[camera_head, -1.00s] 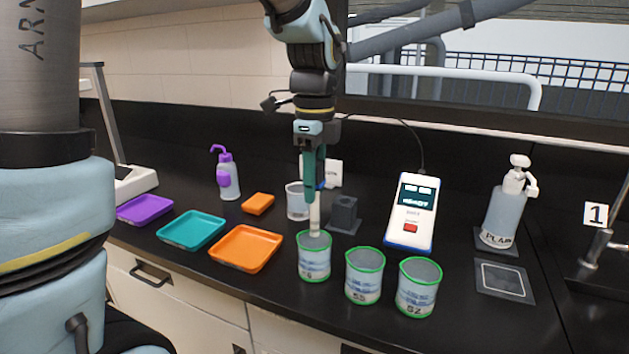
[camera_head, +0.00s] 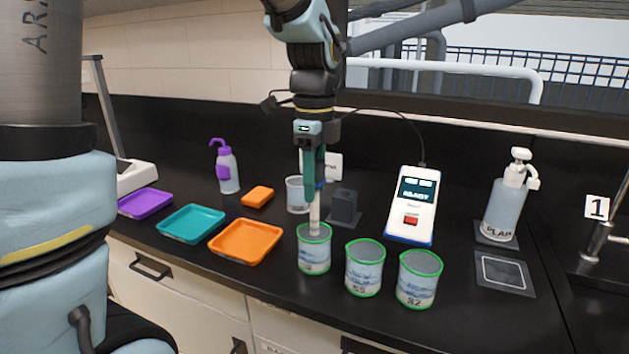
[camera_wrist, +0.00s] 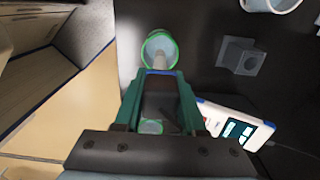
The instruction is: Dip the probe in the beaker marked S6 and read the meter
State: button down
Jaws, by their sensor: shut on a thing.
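My gripper (camera_head: 313,188) is shut on the probe (camera_head: 315,212), a pale upright rod, above the leftmost green-rimmed beaker (camera_head: 313,260). The probe's lower end is at or inside that beaker's mouth; its tip is hidden, so I cannot tell how deep it is. This beaker's label is too blurred to read now. The middle beaker (camera_head: 363,275) reads S5 and the right one (camera_head: 418,285) reads S2. The white and blue meter (camera_head: 412,208) shows READY and has a red button. In the wrist view, the probe (camera_wrist: 162,62) reaches into the beaker (camera_wrist: 150,40) beyond my gripper (camera_wrist: 160,85).
A grey probe stand (camera_head: 344,207) and a clear beaker (camera_head: 297,193) stand behind. Orange (camera_head: 246,243), teal (camera_head: 190,224) and purple (camera_head: 145,203) trays lie left. A purple-topped wash bottle (camera_head: 228,172) stands behind them. A pump bottle (camera_head: 505,207) and a sink are right.

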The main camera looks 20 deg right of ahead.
aim_at(315, 233)
jog(key=shift+f+b, duration=2)
jog(key=shift+f, duration=1.55)
jog(key=shift+r, duration=0.2)
notch_tip(315, 233, up, 9)
jog(key=p, duration=0.8)
jog(key=shift+p, duration=0.35)
jog(key=shift+r, duration=0.1)
jog(key=shift+r+p, duration=1.45)
jog(key=shift+p, duration=0.05)
